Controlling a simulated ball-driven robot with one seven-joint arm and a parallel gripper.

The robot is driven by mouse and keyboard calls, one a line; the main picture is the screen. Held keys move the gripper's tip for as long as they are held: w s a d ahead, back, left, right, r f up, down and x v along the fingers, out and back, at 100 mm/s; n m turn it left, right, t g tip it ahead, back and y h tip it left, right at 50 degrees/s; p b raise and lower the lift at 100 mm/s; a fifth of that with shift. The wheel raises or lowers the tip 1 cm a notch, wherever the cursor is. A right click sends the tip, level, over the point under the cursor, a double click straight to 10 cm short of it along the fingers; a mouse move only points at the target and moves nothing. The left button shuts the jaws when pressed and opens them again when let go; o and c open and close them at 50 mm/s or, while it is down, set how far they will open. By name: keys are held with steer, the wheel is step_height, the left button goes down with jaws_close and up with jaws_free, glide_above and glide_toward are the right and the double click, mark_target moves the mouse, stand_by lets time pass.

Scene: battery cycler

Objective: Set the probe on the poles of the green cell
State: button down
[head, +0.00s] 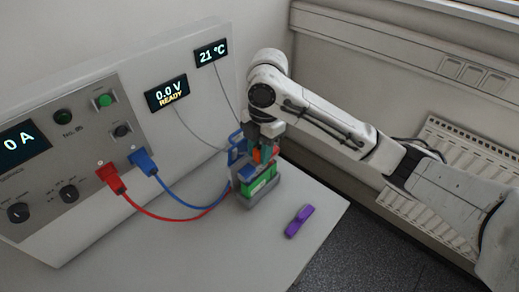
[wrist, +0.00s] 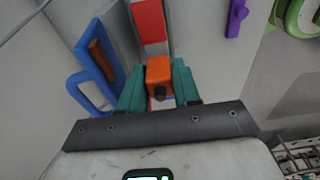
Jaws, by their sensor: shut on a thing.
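The green cell (head: 260,186) sits in a grey holder (head: 264,198) near the bench's right end. A blue part (head: 246,172) shows at its top. My gripper (head: 264,153), with teal fingers, is above the cell in the head view. In the wrist view my gripper (wrist: 160,88) is shut on an orange block, which I take to be the probe (wrist: 159,70); it also shows as a small orange patch in the head view (head: 257,155). The probe's tips are hidden, so I cannot tell whether they touch the poles. The cell is not clearly seen in the wrist view.
A blue handle-shaped frame (wrist: 84,92) stands close left of my fingers. Red (head: 150,213) and blue (head: 185,203) leads run from the panel to the holder. A purple piece (head: 299,221) lies to the right. The voltage display (head: 167,93) reads 0.0 V READY.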

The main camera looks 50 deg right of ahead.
steer(key=shift+f+b, duration=0.5)
steer(key=shift+f, duration=0.2)
stand_by(1.0)
steer(key=shift+r, duration=0.15)
stand_by(0.4)
steer(key=shift+r+p, duration=2.9)
steer(key=shift+r, duration=0.5)
steer(key=shift+a+f, duration=0.1)
